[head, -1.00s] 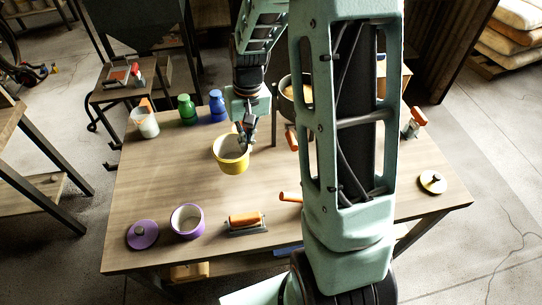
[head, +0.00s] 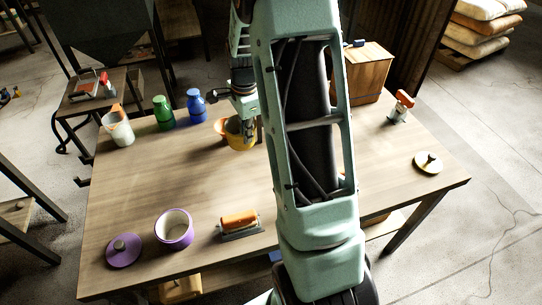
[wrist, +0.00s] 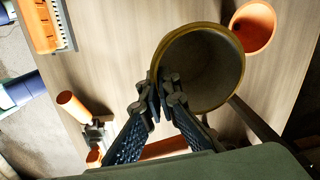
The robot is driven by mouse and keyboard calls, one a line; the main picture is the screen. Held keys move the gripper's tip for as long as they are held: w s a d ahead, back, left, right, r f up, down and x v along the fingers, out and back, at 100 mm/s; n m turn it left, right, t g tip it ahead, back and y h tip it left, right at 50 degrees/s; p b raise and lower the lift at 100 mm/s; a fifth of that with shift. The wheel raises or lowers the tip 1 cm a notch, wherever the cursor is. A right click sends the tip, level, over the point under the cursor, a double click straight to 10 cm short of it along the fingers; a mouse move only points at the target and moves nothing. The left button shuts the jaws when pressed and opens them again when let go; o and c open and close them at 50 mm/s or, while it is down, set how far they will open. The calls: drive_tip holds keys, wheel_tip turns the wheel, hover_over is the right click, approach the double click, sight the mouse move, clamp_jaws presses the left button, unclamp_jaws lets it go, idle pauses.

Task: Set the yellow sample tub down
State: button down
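The yellow sample tub (head: 240,140) is at the back middle of the table, partly behind my arm. In the wrist view the open-topped tub (wrist: 205,65) looks empty inside. My gripper (wrist: 163,95) is at the tub's near rim, its two fingertips close together with the wall between them, so it appears shut on the rim. In the head view the gripper (head: 246,128) is small and partly hidden. I cannot tell whether the tub's base touches the table (head: 180,185).
An orange cup (wrist: 255,25) stands close beside the tub. Green (head: 163,113) and blue (head: 196,106) bottles and a white pot (head: 117,130) stand at the back left. The left-centre table is clear.

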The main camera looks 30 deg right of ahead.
drive_tip(key=shift+w+d+f+m+b, duration=0.25)
drive_tip(key=shift+d+f+m, duration=0.35)
drive_tip(key=shift+m, duration=0.4)
drive_tip(key=shift+d+f, duration=0.15)
drive_tip(key=shift+f, duration=0.2)
wheel_tip(320, 180, down, 9)
drive_tip(key=shift+f, duration=0.1)
drive_tip(key=shift+f, duration=0.1)
drive_tip(key=shift+f+b, duration=0.15)
drive_tip(key=shift+b, duration=0.2)
drive_tip(key=c, duration=2.2)
unclamp_jaws()
drive_tip(key=shift+o, duration=0.2)
drive_tip(key=shift+r, duration=0.2)
